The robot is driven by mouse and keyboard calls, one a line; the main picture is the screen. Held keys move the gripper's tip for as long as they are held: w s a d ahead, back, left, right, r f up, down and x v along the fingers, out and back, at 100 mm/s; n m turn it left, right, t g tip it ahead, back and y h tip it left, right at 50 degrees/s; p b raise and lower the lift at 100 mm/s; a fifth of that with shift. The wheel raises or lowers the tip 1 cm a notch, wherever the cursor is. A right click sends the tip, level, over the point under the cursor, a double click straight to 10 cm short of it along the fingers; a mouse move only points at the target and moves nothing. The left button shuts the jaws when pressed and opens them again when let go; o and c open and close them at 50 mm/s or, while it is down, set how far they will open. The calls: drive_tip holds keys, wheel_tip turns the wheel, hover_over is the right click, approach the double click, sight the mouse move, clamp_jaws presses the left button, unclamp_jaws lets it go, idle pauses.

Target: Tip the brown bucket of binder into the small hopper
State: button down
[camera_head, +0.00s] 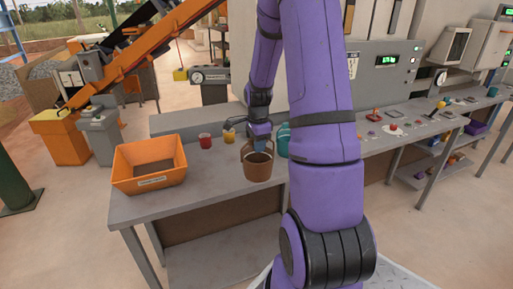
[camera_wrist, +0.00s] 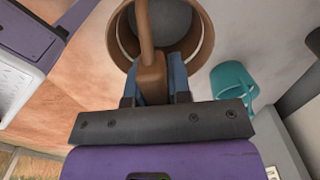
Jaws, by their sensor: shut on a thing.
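The brown bucket (camera_head: 257,172) is upright over the front of the grey workbench in the head view. I cannot tell whether its base touches the bench. In the wrist view the bucket (camera_wrist: 205,45) is seen from above, with grey material inside. My gripper (camera_head: 259,142) is at the bucket's far side. In the wrist view the blue fingers of my gripper (camera_wrist: 155,80) are shut on the bucket's brown handle (camera_wrist: 150,72). An orange open-topped bin (camera_head: 150,181) with a small label stands left of the bucket; I cannot tell whether it is the small hopper.
A red cup (camera_head: 205,141) and a yellow one (camera_head: 229,136) stand behind the bucket. A teal mug (camera_wrist: 235,84) is close to its right. Bare bench lies between bin and bucket.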

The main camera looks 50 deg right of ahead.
drive_tip(key=shift+r, duration=2)
